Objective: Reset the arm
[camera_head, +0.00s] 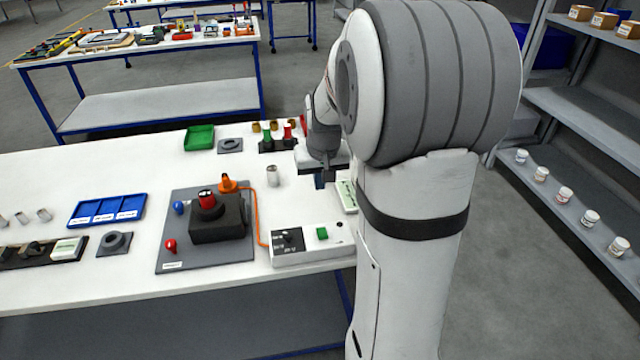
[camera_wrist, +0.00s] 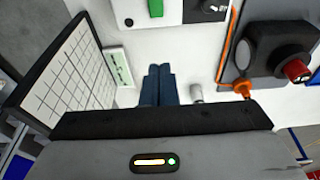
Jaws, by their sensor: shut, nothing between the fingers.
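My gripper (camera_head: 320,181) hangs over the right end of the white worktable (camera_head: 100,180), partly hidden behind my own arm. In the wrist view its two blue fingers (camera_wrist: 158,84) lie together, shut and empty, with the white tabletop beyond them. A small metal cylinder (camera_head: 272,175) stands on the table left of my gripper; it also shows in the wrist view (camera_wrist: 196,93), right of the fingers. A white and green box (camera_head: 346,196) lies below and right of the gripper; the wrist view shows it left of the fingers (camera_wrist: 119,67).
A grey board with a black block (camera_head: 217,218) and orange plug (camera_head: 228,184) lies left of my gripper. A control box (camera_head: 300,245) is at the front edge. Blue tray (camera_head: 107,210) and green bin (camera_head: 199,138) are farther left. Shelves (camera_head: 585,115) stand right.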

